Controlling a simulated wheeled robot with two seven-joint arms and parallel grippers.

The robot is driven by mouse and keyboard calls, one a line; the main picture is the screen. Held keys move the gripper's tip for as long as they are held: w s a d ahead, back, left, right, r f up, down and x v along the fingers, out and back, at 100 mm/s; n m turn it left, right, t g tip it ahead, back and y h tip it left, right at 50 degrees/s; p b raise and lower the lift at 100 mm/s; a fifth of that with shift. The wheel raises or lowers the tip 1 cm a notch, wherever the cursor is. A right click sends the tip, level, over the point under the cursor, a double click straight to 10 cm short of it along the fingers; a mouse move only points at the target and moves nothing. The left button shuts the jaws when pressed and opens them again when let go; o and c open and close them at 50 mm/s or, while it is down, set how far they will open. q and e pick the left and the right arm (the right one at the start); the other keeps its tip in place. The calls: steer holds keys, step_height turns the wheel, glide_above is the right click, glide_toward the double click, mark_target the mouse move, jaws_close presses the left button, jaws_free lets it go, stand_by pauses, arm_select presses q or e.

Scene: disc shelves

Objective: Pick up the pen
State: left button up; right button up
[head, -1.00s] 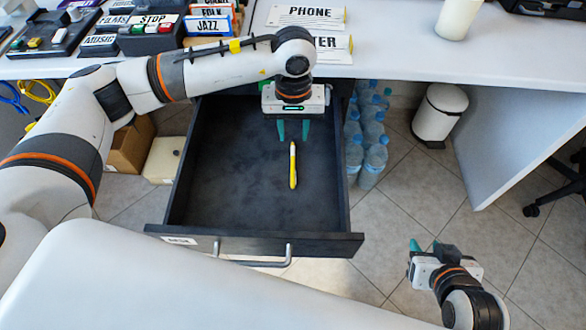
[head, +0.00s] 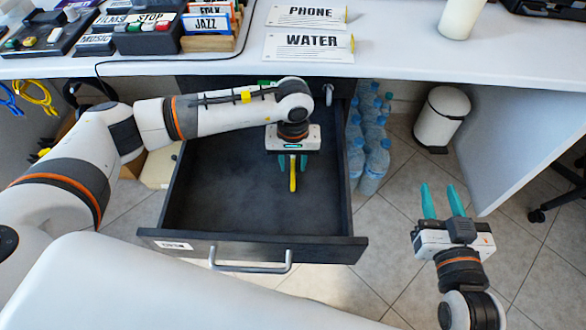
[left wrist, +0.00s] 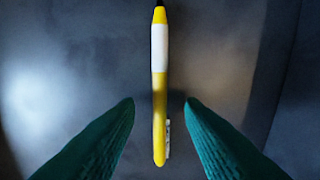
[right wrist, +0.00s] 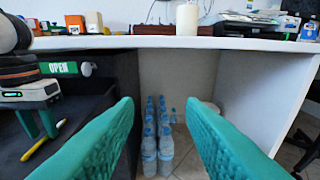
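The yellow and white pen (head: 293,181) lies in the open dark drawer (head: 225,195). My left gripper (head: 292,166) points down into the drawer over the pen, with its fingers open on either side of it. In the left wrist view, the pen (left wrist: 159,85) stands vertical in the picture, and its yellow lower end is between the two apart fingertips (left wrist: 160,103). Neither finger touches it in that view. My right gripper (head: 441,189) is open and empty, to the right of the drawer. The pen (right wrist: 42,143) also shows in the right wrist view.
The white desk (head: 400,50) runs above the drawer and carries PHONE (head: 310,16) and WATER (head: 311,46) signs. Several water bottles (head: 372,160) stand on the floor right of the drawer. A white bin (head: 440,118) is further right. Floor around my right gripper is clear.

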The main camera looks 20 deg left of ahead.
arm_select(q)
steer(key=shift+f, duration=0.35)
arm_select(e)
steer(key=shift+a+r, duration=0.1)
steer(key=shift+r, duration=0.3)
steer(key=shift+w+a+r+t, duration=0.1)
steer(key=shift+w+r+t, duration=0.05)
steer(key=shift+r+t, duration=0.4)
arm_select(q)
steer(key=shift+f, duration=0.1)
arm_select(e)
steer(key=shift+r+t, duration=0.2)
steer(key=shift+t, duration=0.05)
steer(key=shift+r+y, duration=0.15)
steer(key=shift+y, duration=0.15)
arm_select(q)
jaws_close()
